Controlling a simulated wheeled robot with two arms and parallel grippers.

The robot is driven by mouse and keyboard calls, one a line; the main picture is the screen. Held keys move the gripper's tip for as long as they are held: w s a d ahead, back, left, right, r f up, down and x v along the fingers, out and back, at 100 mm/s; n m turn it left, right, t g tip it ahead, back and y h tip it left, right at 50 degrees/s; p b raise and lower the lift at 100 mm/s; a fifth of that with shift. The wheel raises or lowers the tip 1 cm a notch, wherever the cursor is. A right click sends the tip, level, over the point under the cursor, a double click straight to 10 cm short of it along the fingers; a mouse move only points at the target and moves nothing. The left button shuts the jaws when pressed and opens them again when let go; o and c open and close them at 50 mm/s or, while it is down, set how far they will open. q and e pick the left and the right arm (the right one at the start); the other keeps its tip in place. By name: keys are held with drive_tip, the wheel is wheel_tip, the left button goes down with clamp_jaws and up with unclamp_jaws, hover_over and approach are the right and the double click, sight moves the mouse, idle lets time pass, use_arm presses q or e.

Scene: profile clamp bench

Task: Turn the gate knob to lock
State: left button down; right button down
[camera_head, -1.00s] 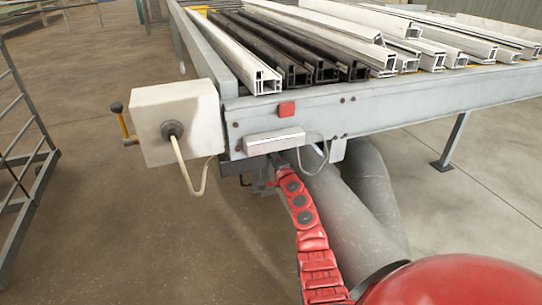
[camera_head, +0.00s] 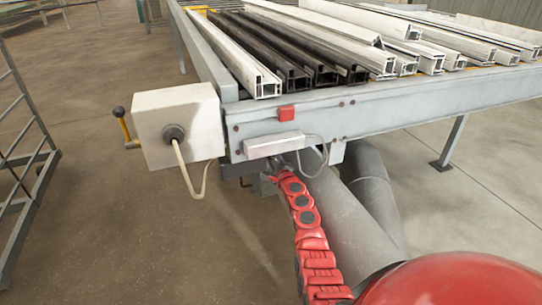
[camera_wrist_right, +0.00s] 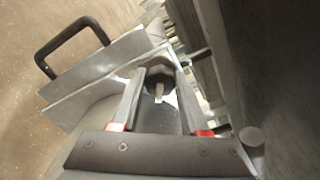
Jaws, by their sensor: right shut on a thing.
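In the right wrist view, a dark round knob (camera_wrist_right: 157,75) with a pale pointer mark sits between the fingers of my right gripper (camera_wrist_right: 160,88). The gripper is shut on the knob, with one finger on each side. The knob is on a grey metal housing (camera_wrist_right: 100,68), and the pale mark points down in that view. In the head view, my red right arm reaches under the near corner of the bench, where the knob is hidden or too small to make out. My left gripper is in neither view.
A black loop handle (camera_wrist_right: 72,45) stands on the housing close to the fingers. Above the arm is the bench's front beam (camera_head: 390,118), with a white box (camera_head: 180,125) at its left end. White and black profiles (camera_head: 290,75) lie on top.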

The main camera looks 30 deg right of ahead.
drive_tip(key=m+p, duration=0.1)
drive_tip(key=m, duration=0.4)
drive_tip(key=shift+m, duration=0.3)
drive_tip(key=m, duration=0.5)
drive_tip(key=shift+m, duration=0.6)
drive_tip(key=shift+c, duration=2.3)
unclamp_jaws()
drive_tip(key=shift+s+p, duration=0.1)
drive_tip(key=shift+p, duration=0.2)
